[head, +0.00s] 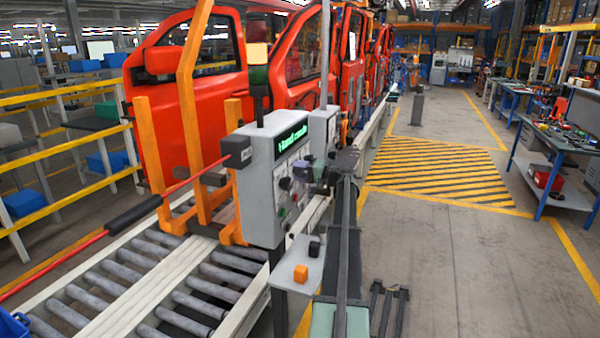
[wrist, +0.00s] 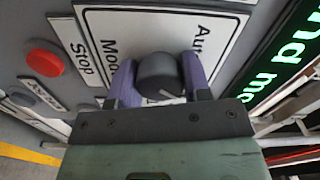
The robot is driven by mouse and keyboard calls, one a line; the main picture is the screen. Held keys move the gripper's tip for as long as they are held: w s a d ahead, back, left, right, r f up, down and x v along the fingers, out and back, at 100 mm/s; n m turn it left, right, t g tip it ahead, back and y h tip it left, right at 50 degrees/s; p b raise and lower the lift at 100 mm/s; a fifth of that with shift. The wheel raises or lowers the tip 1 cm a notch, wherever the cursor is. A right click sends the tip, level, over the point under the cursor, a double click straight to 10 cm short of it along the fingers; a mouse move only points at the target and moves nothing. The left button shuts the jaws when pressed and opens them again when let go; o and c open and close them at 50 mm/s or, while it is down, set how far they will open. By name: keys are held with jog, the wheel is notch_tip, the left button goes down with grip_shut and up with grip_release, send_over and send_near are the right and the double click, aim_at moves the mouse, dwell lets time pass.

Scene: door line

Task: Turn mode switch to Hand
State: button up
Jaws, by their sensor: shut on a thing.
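The mode switch is a dark round knob (wrist: 160,76) on a white label plate (wrist: 105,22) with "Mode" and "Au…" partly readable. My gripper (wrist: 158,82) is shut on the knob in the wrist view, one purple finger on each side. A small white mark shows on the knob's lower right. In the head view my gripper (head: 305,171) is at the front of the grey control box (head: 262,190), where the knob is hidden. The box's green display (head: 291,138) appears to read "Hand mode"; the wrist view shows only part of that text (wrist: 293,52).
A red button (wrist: 44,58) beside a "Stop" label and a grey button (wrist: 22,99) are left of the knob in the wrist view. A small shelf with an orange button (head: 300,273) stands below the box.

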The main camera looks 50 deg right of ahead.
jog(key=shift+m, duration=0.5)
jog(key=o, duration=0.9)
jog(key=shift+s, duration=0.1)
jog(key=v, duration=1)
jog(key=shift+s, duration=0.35)
